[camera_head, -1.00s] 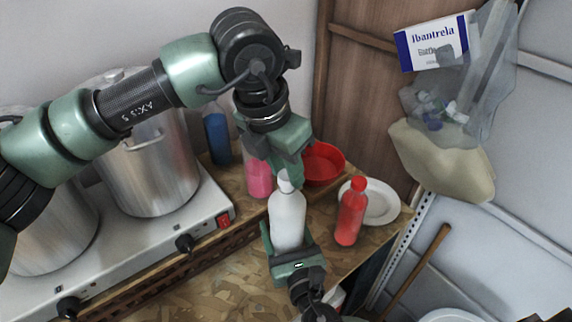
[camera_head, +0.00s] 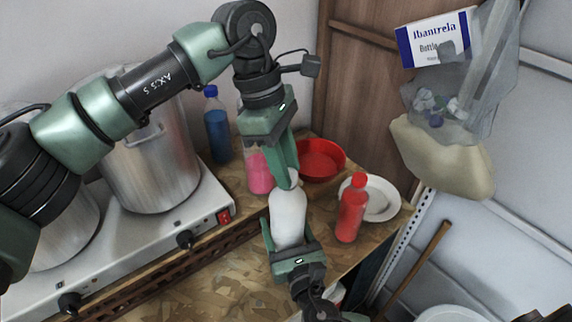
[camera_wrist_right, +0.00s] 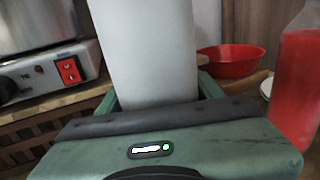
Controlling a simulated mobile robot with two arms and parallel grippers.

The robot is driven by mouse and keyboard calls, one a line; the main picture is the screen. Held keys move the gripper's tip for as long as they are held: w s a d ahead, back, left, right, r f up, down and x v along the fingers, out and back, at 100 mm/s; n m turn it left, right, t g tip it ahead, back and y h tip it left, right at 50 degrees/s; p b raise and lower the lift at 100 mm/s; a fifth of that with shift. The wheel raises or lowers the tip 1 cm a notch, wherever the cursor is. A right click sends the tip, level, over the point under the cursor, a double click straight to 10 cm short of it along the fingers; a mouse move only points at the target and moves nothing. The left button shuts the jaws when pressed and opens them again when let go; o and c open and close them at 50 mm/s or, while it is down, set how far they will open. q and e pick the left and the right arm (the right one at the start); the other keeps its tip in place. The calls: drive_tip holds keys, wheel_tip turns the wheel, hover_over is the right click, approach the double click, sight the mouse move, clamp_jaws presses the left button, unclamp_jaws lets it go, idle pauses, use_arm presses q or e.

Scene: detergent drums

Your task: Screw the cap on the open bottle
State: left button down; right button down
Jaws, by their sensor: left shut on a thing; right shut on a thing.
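The white bottle (camera_head: 288,217) stands upright at the front of the wooden counter. My right gripper (camera_head: 291,240) is shut on its body from the front; the right wrist view also shows the bottle (camera_wrist_right: 147,50) between the fingers. My left gripper (camera_head: 287,177) comes down from above, shut on the white cap (camera_head: 293,177) at the bottle's neck. The fingers hide most of the cap, so I cannot tell how far it sits on the thread.
A pink bottle (camera_head: 260,172) and a blue bottle (camera_head: 217,128) stand behind to the left. A red capped bottle (camera_head: 351,208), a white plate (camera_head: 383,198) and a red bowl (camera_head: 320,160) are to the right. Steel pots (camera_head: 153,168) stand on the hob at left.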

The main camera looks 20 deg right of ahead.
use_arm(q)
drive_tip(key=m, duration=0.3)
drive_tip(key=m+g+y, duration=0.1)
drive_tip(key=m, duration=0.2)
drive_tip(key=shift+d+m+y, duration=0.2)
drive_tip(key=shift+m+y, duration=0.1)
drive_tip(key=shift+m, duration=0.1)
drive_tip(key=m+y, duration=0.1)
drive_tip(key=m, duration=0.3)
drive_tip(key=m+y, duration=0.1)
drive_tip(key=m, duration=0.3)
drive_tip(key=shift+d+m, duration=0.1)
drive_tip(key=shift+m, duration=0.3)
drive_tip(key=m, duration=0.3)
drive_tip(key=m+t+y, duration=0.1)
drive_tip(key=m, duration=0.2)
drive_tip(key=shift+s+t+y, duration=0.15)
drive_tip(key=shift+t+y, duration=0.15)
drive_tip(key=c, duration=1.1)
unclamp_jaws()
drive_tip(key=shift+r, duration=2.2)
